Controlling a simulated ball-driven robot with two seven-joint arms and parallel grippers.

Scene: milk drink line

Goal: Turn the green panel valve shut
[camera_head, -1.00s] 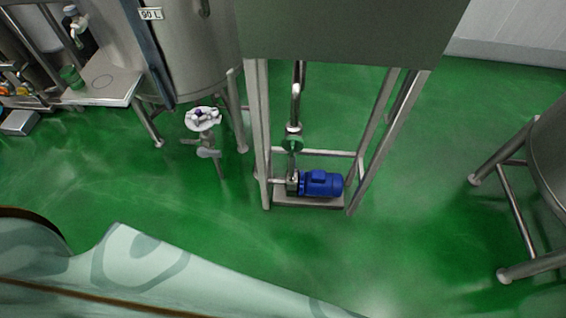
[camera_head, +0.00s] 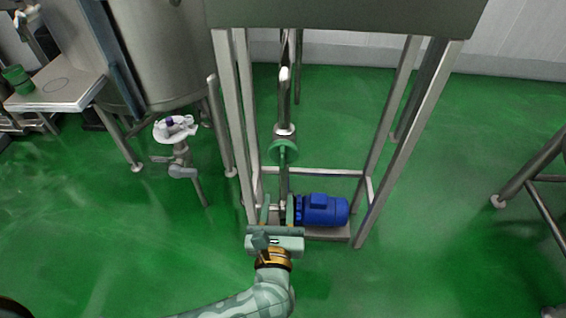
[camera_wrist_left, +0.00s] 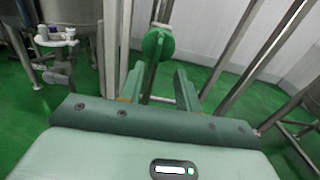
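The green panel valve (camera_head: 284,152) is a round green handle on the upright steel pipe inside the panel's frame. It also shows in the left wrist view (camera_wrist_left: 158,45), just beyond the fingertips and slightly above them. My left gripper (camera_head: 277,204) is in front of the frame, below the valve in the head view. In the left wrist view its two fingers (camera_wrist_left: 160,84) stand apart with nothing between them but the pipe behind. The gripper is open and does not appear to touch the valve. My right gripper is not in view.
Steel legs (camera_head: 395,150) of the panel frame stand on both sides of the valve. A blue motor (camera_head: 322,210) sits at the frame's base. A small round stand (camera_head: 175,128) with items is at left, beside a tank (camera_head: 160,50).

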